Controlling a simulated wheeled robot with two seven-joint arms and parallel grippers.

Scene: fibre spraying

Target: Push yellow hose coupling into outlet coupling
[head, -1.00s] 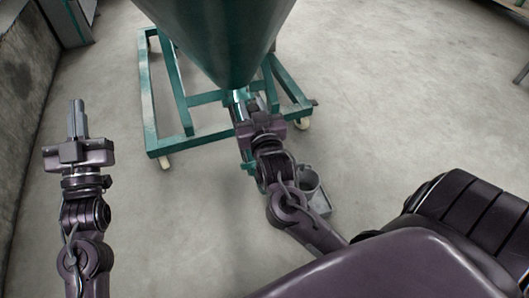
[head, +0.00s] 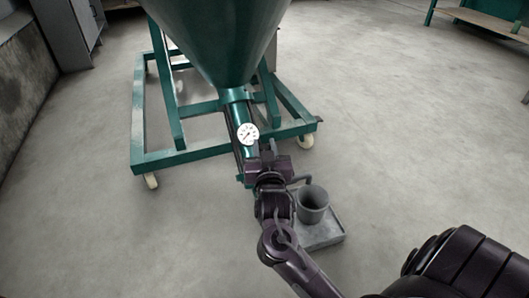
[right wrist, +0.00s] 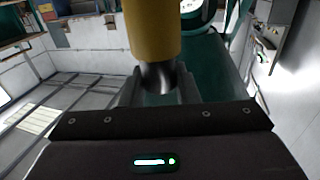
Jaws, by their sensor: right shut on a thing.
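In the head view my right gripper (head: 268,153) is beside the lower end of the green outlet pipe (head: 237,108) under the hopper. The yellow coupling does not show there. I cannot make out the outlet coupling or whether the two touch. My left gripper is out of view.
A green hopper (head: 215,40) stands on a wheeled green frame (head: 190,158). A round white gauge (head: 248,134) sits on the pipe. A grey bucket (head: 313,204) stands on a grey tray (head: 322,236) right of my right arm. The floor at left is clear.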

